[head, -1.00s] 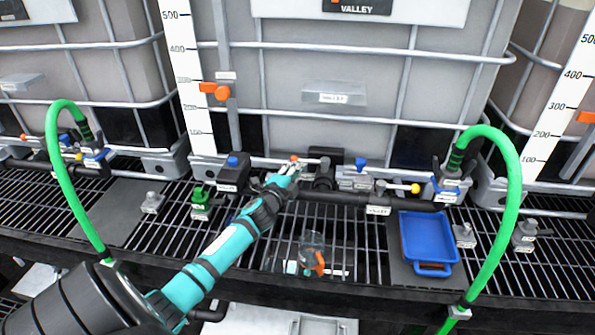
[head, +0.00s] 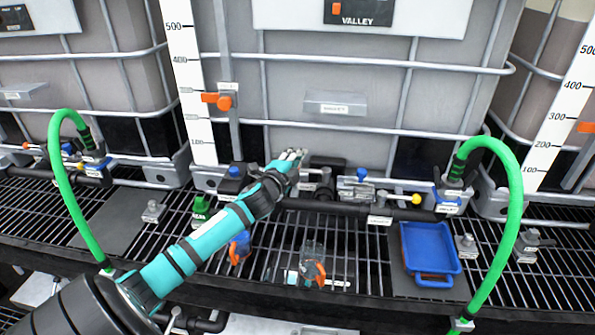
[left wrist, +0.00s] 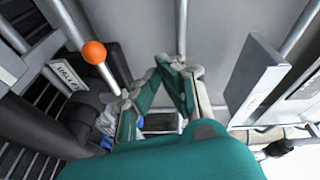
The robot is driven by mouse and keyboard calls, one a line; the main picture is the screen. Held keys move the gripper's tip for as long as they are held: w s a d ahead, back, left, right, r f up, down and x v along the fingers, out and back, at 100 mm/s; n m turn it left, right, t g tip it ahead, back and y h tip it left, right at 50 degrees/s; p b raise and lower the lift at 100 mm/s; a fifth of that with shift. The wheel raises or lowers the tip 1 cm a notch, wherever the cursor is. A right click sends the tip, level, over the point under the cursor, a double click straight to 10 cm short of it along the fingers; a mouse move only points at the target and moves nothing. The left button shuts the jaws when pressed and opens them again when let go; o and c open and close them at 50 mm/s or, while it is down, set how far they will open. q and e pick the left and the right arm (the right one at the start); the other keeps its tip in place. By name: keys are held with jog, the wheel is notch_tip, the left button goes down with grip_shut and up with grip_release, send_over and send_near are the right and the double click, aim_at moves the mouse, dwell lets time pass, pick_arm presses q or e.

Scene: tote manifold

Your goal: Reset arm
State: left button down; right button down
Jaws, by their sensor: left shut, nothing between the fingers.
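My left gripper (head: 291,158) is shut and empty in the head view. Its teal arm comes in from the lower left, and the fingertips are just in front of the caged tank (head: 290,95), above the black manifold pipe (head: 345,207). In the left wrist view the closed fingers (left wrist: 178,65) meet at their tips before the grey tank wall (left wrist: 215,25). An orange-ended lever (left wrist: 94,52) stands to the left of the fingers there. My right gripper is not in view.
A blue tray (head: 430,250) sits on the black grating, right of centre. Green hoses arch at left (head: 68,180) and right (head: 512,190). A yellow-ended lever (head: 416,199) is on the manifold.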

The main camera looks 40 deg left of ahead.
pick_arm(q)
jog(key=shift+r, duration=1.1)
